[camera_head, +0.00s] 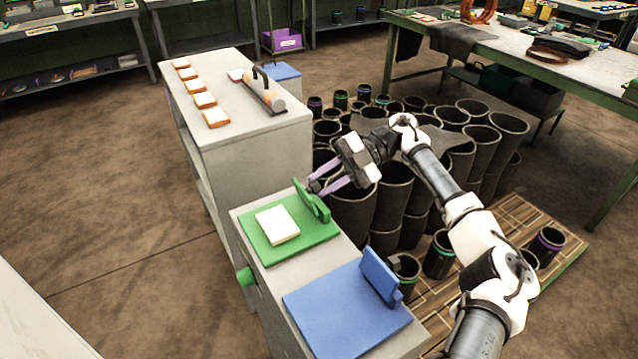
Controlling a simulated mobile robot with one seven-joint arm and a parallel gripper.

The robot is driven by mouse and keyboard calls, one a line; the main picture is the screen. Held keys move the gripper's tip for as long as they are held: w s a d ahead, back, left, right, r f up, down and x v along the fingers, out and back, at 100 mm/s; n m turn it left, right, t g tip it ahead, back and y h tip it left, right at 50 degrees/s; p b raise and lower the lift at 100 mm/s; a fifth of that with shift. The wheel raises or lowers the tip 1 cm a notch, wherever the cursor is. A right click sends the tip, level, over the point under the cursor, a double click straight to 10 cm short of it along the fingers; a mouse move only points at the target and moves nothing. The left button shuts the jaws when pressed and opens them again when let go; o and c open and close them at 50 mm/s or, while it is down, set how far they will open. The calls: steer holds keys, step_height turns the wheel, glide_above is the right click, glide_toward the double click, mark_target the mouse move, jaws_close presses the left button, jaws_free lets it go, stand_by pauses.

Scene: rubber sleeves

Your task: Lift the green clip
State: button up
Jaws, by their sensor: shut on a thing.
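The green clip (317,207) stands tilted up at the right edge of a green board (262,252) on a low grey cabinet. A cream block (277,225) lies on that board. My gripper (313,186) reaches in from the right, with its purple fingers at the upper part of the clip. It is shut on the clip. The exact contact at the fingertips is small and partly hidden. The clip still appears to be at the board's edge.
A blue board with an upright blue clip (380,272) lies nearer on the same cabinet (288,284). A taller cabinet (200,130) behind bears several bread-like blocks and a cylinder (262,92). Many dark sleeves (385,205) stand close on the right, below my arm.

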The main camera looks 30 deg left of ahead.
steer(key=shift+w+d+f+g+y+b, duration=0.2)
steer(key=shift+w+f+g+y+b, duration=0.15)
steer(key=shift+g+b, duration=0.3)
steer(key=shift+w+d+f+g+y+b, duration=0.2)
steer(key=shift+g+y+b, duration=0.25)
steer(key=shift+g, duration=0.4)
steer(key=o, duration=1)
step_height(320, 180, up, 20)
steer(key=b, duration=0.3)
steer(key=shift+f, duration=0.15)
